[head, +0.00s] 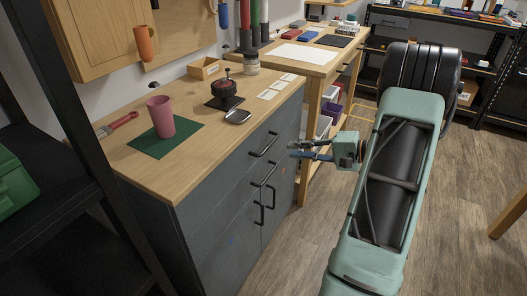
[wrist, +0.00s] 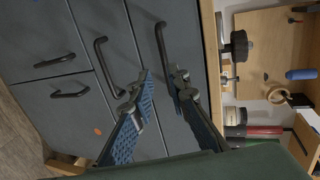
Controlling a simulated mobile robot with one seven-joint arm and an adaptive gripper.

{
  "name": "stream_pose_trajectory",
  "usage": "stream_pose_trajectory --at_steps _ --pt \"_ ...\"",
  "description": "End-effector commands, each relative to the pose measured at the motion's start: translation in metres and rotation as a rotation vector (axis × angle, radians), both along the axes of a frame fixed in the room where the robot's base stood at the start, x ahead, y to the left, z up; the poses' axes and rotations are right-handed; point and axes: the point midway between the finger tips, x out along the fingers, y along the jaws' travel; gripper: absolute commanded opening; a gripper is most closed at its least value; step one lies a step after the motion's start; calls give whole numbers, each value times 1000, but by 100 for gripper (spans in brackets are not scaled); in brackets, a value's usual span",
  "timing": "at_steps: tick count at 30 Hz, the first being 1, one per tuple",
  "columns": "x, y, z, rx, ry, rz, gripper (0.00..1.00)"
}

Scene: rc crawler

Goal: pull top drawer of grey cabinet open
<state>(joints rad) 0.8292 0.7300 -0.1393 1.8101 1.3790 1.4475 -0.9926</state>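The grey cabinet (head: 232,190) has a wooden top. Its top drawer looks shut, with a dark bar handle (head: 264,146) near the top edge. This top handle also shows in the wrist view (wrist: 160,45), its lower end appearing between the fingertips. My gripper (head: 291,149) is open and empty, at the right end of the cabinet front, to the right of the top handle in the head view. In the wrist view my gripper (wrist: 160,76) has both fingers spread. The handle is not gripped; the exact distance to it is unclear.
A second drawer handle (head: 264,175) and door handles (head: 259,213) sit below. A wooden workbench (head: 313,67) stands behind. Floor is clear before the cabinet.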

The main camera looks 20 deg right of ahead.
Motion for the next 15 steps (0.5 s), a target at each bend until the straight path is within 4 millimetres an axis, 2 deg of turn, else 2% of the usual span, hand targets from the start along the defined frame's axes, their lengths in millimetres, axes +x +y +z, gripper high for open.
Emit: stream_pose_trajectory --at_steps 3,6,11,15 --pt "0 -11 -4 64 -49 -56 15" --pt "3 -12 -3 80 -65 -70 15" --pt "18 1 -7 80 -65 -68 15" --pt "39 18 -14 78 -63 -66 15"
